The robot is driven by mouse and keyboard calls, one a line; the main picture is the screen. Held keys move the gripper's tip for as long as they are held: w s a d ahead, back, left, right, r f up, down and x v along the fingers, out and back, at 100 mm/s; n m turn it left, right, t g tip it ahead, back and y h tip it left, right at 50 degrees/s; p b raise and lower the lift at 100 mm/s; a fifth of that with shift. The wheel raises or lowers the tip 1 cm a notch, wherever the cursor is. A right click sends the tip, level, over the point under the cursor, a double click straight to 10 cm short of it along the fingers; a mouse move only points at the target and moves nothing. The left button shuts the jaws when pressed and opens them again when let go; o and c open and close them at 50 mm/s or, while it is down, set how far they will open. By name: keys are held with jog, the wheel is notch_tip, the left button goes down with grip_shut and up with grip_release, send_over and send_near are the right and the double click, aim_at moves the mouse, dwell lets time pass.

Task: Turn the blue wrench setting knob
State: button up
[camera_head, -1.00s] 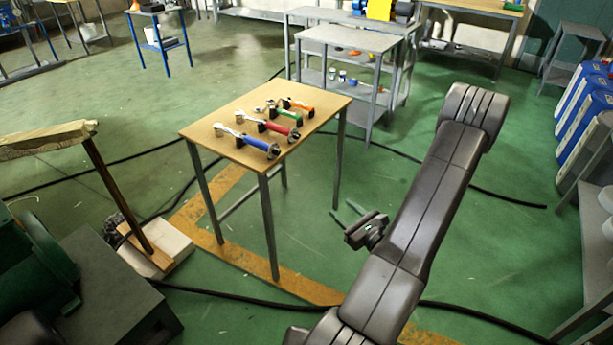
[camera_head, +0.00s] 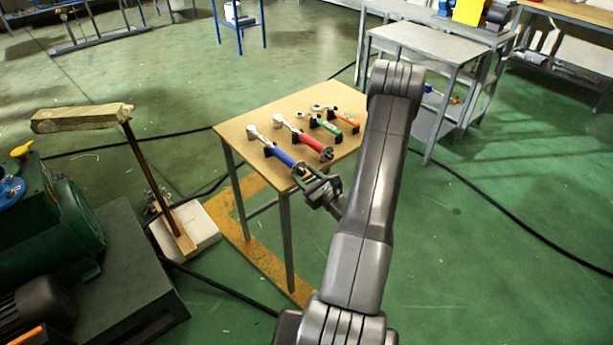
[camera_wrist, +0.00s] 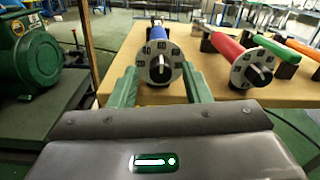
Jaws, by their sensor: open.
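The blue wrench (camera_head: 282,156) lies on the wooden table (camera_head: 244,108), nearest its front left edge, with its handle end toward me. In the wrist view its setting knob (camera_wrist: 159,69) is a grey dial with dark marks around a central black grip, at the end of the blue handle (camera_wrist: 157,33). My gripper (camera_head: 314,184) is at the table's front edge by this end. In the wrist view my gripper (camera_wrist: 158,86) is open, with its green fingers on the left and right of the dial. The fingers seem apart from the dial.
A red wrench (camera_head: 309,144) with its own dial (camera_wrist: 253,68) lies just right of the blue one. Green (camera_head: 333,125) and orange (camera_head: 343,117) wrenches lie farther right. A green machine (camera_head: 62,225) stands at left. A grey table (camera_head: 425,42) stands behind.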

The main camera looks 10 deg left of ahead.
grip_shut()
jog(key=shift+f+b, duration=0.15)
jog(key=shift+b, duration=0.35)
